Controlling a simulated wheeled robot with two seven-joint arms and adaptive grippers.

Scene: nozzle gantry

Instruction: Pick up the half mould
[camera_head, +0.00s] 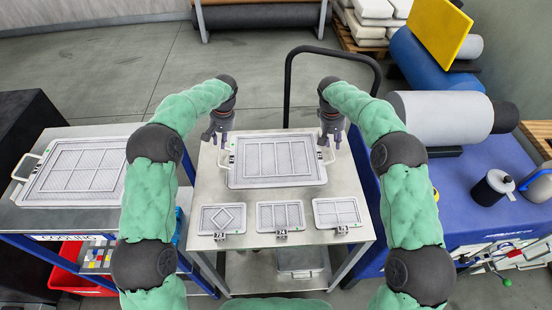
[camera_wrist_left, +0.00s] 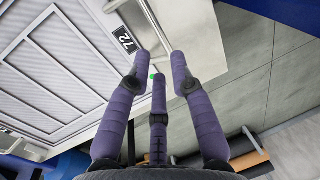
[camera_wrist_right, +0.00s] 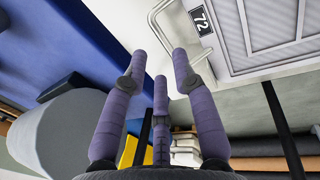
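The half mould (camera_head: 276,183), a large pale grey tray with a ribbed panel pattern and a looped handle at each end, lies flat on the middle table. It also shows in the left wrist view (camera_wrist_left: 45,75) and the right wrist view (camera_wrist_right: 275,35), each time with a "72" tag. My left gripper (camera_head: 220,136) is at its left handle (camera_wrist_left: 148,22), fingers apart and empty. My right gripper (camera_head: 331,136) is at its right handle (camera_wrist_right: 158,22), fingers also apart. I cannot tell whether any finger touches a handle.
Three small plates (camera_head: 222,219) with number tags lie along the table's front (camera_head: 300,241). A similar large mould (camera_head: 75,172) lies on the left table. A blue bench (camera_head: 470,175) with rolls and a jar (camera_head: 491,187) stands right. A dark hoop-shaped rail (camera_head: 331,50) rises behind.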

